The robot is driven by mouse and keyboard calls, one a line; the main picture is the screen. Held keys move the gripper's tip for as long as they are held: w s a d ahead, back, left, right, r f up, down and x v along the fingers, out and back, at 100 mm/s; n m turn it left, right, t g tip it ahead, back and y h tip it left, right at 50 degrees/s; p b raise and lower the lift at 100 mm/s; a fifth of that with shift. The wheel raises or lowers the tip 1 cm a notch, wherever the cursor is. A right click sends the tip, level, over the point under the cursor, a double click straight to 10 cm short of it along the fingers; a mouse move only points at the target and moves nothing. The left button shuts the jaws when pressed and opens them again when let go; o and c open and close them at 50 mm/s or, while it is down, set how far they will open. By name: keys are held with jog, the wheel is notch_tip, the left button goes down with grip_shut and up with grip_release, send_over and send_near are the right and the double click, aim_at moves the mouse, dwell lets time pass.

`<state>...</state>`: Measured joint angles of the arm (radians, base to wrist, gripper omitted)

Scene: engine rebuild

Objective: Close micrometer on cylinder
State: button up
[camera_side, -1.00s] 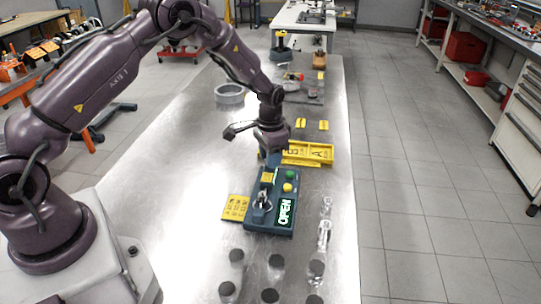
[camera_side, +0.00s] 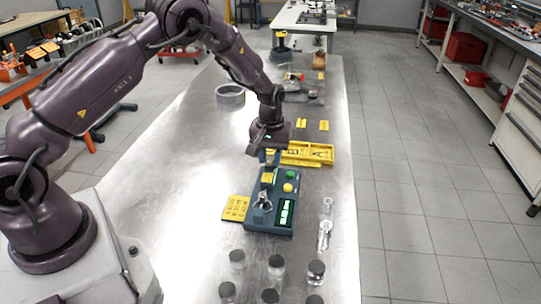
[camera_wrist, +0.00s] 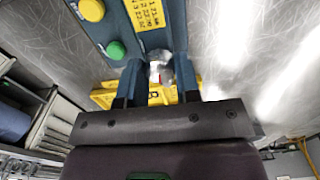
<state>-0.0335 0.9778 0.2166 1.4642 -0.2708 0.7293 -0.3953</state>
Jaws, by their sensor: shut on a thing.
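The blue micrometer station (camera_side: 277,196) lies on the steel table, with a dark display of green characters (camera_side: 286,212) too small to read. A metal clamp-like part (camera_side: 263,201) sits on its near end; I cannot tell whether a cylinder is inside it. My gripper (camera_side: 269,157) is at the station's far end. In the wrist view my gripper (camera_wrist: 159,72) has its two blue fingers shut on a small silvery round piece (camera_wrist: 158,69) with a red mark. Its full shape is hidden. The station (camera_wrist: 189,18) extends away beyond the fingers.
A yellow lettered tray (camera_side: 307,153) lies close to my gripper. A yellow card (camera_side: 236,208) is left of the station. Several dark-capped jars (camera_side: 276,266) stand at the near end, and clear glass pieces (camera_side: 324,232) lie to the right. A grey ring (camera_side: 230,95) is farther back.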

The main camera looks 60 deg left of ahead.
aim_at(270, 157)
jog(key=shift+r+n, duration=0.1)
jog(key=shift+n, duration=1)
jog(key=o, duration=0.9)
notch_tip(270, 157, up, 13)
jog(key=shift+f, duration=0.1)
